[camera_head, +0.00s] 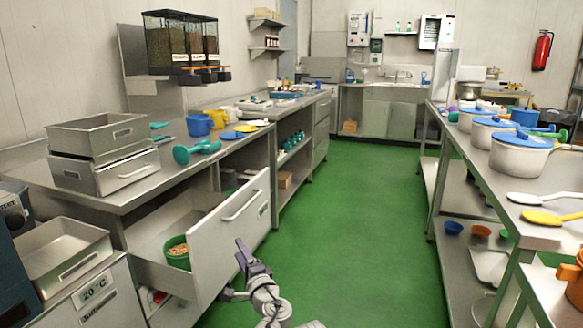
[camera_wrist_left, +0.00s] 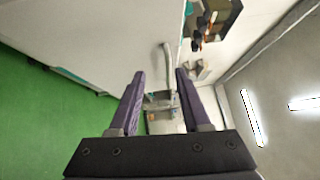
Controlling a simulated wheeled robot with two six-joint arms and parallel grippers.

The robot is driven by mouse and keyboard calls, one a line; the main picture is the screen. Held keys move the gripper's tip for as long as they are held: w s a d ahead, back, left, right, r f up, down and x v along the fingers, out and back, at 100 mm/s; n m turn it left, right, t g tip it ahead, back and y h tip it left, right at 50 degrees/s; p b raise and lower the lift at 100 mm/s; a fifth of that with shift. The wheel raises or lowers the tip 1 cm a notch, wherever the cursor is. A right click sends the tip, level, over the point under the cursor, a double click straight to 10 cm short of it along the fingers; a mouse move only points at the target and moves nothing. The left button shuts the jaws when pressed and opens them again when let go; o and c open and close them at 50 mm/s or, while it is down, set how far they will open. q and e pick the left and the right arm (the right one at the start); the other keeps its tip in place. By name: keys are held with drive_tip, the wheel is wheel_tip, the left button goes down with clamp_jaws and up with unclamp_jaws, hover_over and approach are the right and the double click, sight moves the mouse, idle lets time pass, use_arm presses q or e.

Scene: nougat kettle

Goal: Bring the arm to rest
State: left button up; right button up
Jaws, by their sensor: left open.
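My left gripper (camera_head: 243,254) shows at the lower middle of the head view, in front of the pulled-out drawer (camera_head: 236,235) and over the green floor. It is open, with purple fingers, and holds nothing. In the left wrist view the two fingers of the gripper (camera_wrist_left: 158,90) stand apart, with a clear gap between them. The drawer's bar handle (camera_wrist_left: 168,62) shows beyond the fingers there, apart from them. My right gripper is not in view.
A green tub (camera_head: 177,253) stands inside the open drawer. The left counter (camera_head: 130,195) carries steel bins, a teal scoop (camera_head: 196,151) and a blue container (camera_head: 198,125). The right table (camera_head: 500,180) holds several blue-lidded pots. The green aisle (camera_head: 360,200) between them is clear.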

use_arm(q)
drive_tip(key=s+a+f+n+g+h, duration=0.1)
drive_tip(key=s+a+f+n+g, duration=0.45)
drive_tip(key=f, duration=0.35)
drive_tip(key=s+a+f+n+g+h, duration=0.1)
drive_tip(key=s+a+f+n+g, duration=0.5)
drive_tip(key=f, duration=0.4)
drive_tip(key=s+d+f+m+g+h, duration=0.1)
drive_tip(key=s+d+f+g+h, duration=0.15)
drive_tip(key=s+d, duration=0.6)
drive_tip(key=s+d+f+m+g+h, duration=0.1)
drive_tip(key=s+d+f+g+h, duration=0.15)
drive_tip(key=s+d, duration=0.6)
wheel_tip(320, 180, up, 37)
drive_tip(key=w+d+p, duration=0.2)
drive_tip(key=p, duration=3.4)
drive_tip(key=shift+w+h, duration=0.3)
drive_tip(key=shift+w, duration=0.05)
